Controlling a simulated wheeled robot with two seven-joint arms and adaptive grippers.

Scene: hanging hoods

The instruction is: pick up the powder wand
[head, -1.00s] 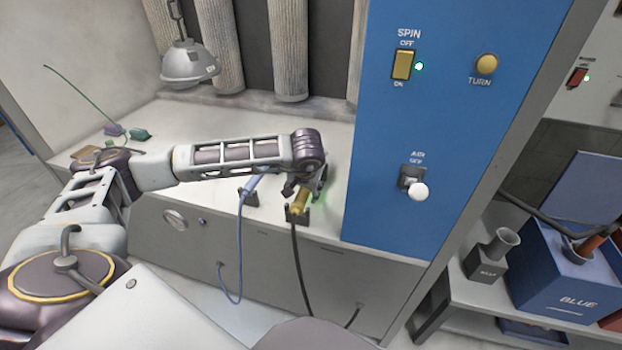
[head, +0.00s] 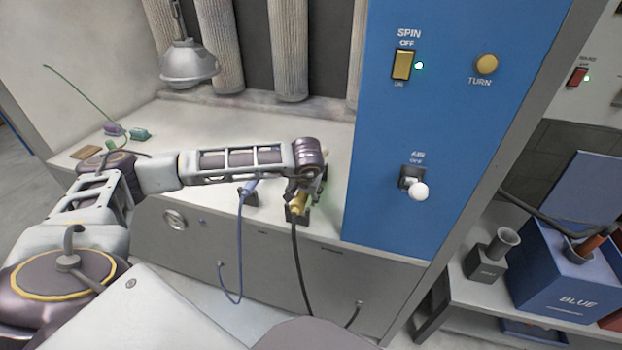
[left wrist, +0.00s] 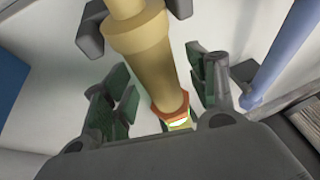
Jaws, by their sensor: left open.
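The powder wand is taken to be the yellow wand (head: 299,205) with a black hose, standing in a dark holder at the front edge of the booth's counter. In the left wrist view the wand (left wrist: 142,55) runs between my open fingers, with an orange ring and a lit green-white end close to the palm. My left gripper (left wrist: 160,92) is open, with a finger on either side of the wand and gaps on both sides. In the head view my left gripper (head: 306,190) is over the wand and partly hides it. My right gripper is not in view.
A blue wand (head: 249,188) with a blue hose stands in a holder just left of it. The blue switch panel (head: 460,130) rises close on the right. A hanging lamp (head: 189,65) is at the back left. The counter (head: 180,120) behind my arm is mostly clear.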

